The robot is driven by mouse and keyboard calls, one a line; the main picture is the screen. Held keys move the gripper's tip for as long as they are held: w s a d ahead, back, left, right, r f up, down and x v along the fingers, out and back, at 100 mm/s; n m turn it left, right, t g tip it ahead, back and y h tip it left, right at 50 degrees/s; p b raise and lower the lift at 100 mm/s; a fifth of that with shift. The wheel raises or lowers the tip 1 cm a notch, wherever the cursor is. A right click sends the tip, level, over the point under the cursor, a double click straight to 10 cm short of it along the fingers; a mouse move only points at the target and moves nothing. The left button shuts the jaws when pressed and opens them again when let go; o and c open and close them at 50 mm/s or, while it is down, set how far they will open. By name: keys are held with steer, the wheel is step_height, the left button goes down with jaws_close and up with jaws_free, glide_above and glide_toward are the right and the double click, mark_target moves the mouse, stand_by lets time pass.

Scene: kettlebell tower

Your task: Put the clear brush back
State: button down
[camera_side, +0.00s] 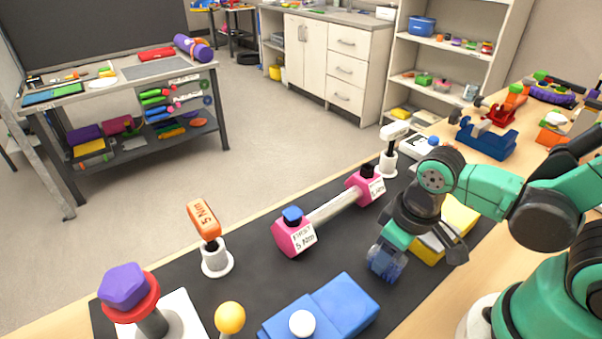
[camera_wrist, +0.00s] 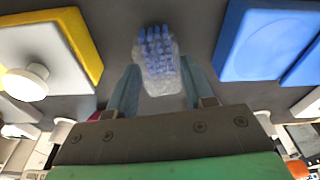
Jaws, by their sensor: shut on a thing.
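My gripper (camera_side: 386,262) is low over the black mat (camera_side: 255,290) in the side view, beside a yellow block. It is shut on the clear brush (camera_wrist: 157,60), which shows between the two fingers in the wrist view. The brush has a see-through body and blue bristles. In the side view the brush (camera_side: 384,265) is a bluish see-through shape at the fingertips, partly hidden by the gripper. I cannot tell whether it touches the mat.
A blue block (camera_side: 345,299) with a white knob is in front. The yellow block (camera_side: 459,219) stands right of the gripper. A pink-ended dumbbell (camera_side: 336,207) lies behind. An orange-handled tool (camera_side: 203,219) and a purple-topped post (camera_side: 126,287) stand left. Bare mat lies between them.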

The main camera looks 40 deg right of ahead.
steer(key=shift+f, duration=0.2)
stand_by(0.4)
steer(key=shift+c, duration=0.5)
jaws_free()
steer(key=c, duration=0.4)
steer(key=shift+r, duration=0.1)
steer(key=shift+s+r, duration=0.25)
steer(key=shift+r, duration=1.2)
steer(key=shift+s+r, duration=0.2)
steer(key=shift+r, duration=1.25)
steer(key=shift+s+r, duration=0.25)
steer(key=shift+r, duration=1.2)
